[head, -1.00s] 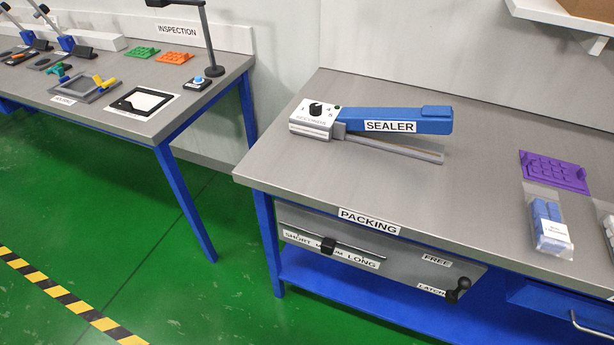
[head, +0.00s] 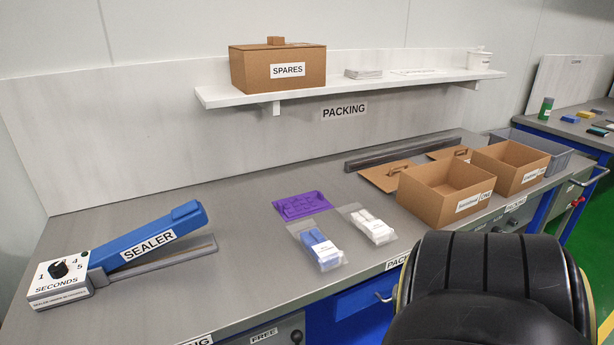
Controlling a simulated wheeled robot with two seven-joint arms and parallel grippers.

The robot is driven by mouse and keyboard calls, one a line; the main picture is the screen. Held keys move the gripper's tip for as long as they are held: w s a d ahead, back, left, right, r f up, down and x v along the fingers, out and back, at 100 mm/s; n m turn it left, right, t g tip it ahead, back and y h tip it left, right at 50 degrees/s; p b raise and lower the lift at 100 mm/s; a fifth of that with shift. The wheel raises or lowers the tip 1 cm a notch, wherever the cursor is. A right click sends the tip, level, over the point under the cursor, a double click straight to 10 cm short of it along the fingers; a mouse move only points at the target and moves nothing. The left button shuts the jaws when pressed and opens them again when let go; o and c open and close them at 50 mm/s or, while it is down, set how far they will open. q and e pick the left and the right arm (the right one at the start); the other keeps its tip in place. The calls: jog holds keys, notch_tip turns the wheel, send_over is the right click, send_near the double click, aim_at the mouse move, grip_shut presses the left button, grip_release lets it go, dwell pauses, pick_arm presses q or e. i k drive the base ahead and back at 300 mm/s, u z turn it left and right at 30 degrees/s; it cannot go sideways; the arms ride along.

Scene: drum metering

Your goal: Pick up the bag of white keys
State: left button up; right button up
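The bag of white keys (head: 372,227) is a clear bag with white pieces and a label, lying flat on the packing bench near its front edge. A similar bag of blue keys (head: 321,250) lies just left of it, close beside it. A purple tray (head: 301,205) lies behind the two bags. Neither of my grippers shows in the head view. A large black rounded part, likely mine, fills the lower right and hides some of the bench front.
A blue and white sealer (head: 140,250) stands at the left of the bench (head: 230,290). Open cardboard boxes (head: 440,213) (head: 505,184) stand to the right of the bags. A shelf (head: 370,86) above holds a SPARES box (head: 277,70). Bench between sealer and bags is clear.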

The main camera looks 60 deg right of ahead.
aim_at(371, 228)
jog(key=z, duration=1.95)
jog(key=k, duration=1.15)
jog(key=z, duration=0.45)
jog(key=i, duration=1.2)
jog(key=u, duration=0.45)
jog(key=i, duration=0.7)
jog(key=u, duration=0.7)
